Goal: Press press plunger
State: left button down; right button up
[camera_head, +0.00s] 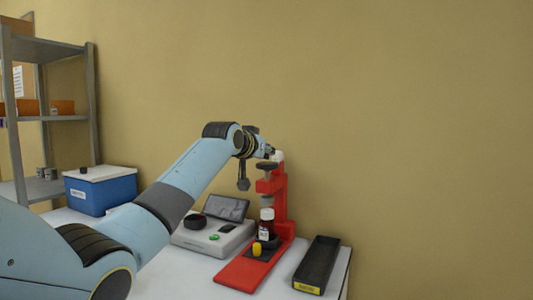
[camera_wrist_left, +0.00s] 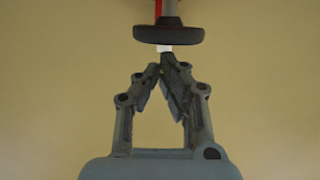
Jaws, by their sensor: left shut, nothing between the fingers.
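A red press (camera_head: 283,197) stands on the table by the wall. Its plunger has a dark round knob (camera_head: 267,165) at the top. In the left wrist view, the knob (camera_wrist_left: 168,35) is just beyond the fingertips of my left gripper (camera_wrist_left: 162,66), which are together and empty. I cannot tell whether they touch it. My right gripper is out of view.
A yellow button-like piece (camera_head: 257,250) is on the press base. A black tray (camera_head: 317,265) is to the right. A white device with a screen (camera_head: 226,208) is to the left. A blue box (camera_head: 101,193) and a grey shelf (camera_head: 67,118) stand farther left.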

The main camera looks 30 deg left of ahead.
aim_at(269, 164)
pick_arm(q)
jog(key=shift+f, duration=0.3)
jog(key=shift+f, duration=1.35)
jog(key=shift+d, duration=0.1)
notch_tip(269, 164, up, 5)
jog(key=p, duration=0.4)
jog(key=shift+f, duration=0.1)
jog(key=b+v, duration=0.1)
jog(key=v, duration=0.9)
jog(key=shift+f, duration=0.2)
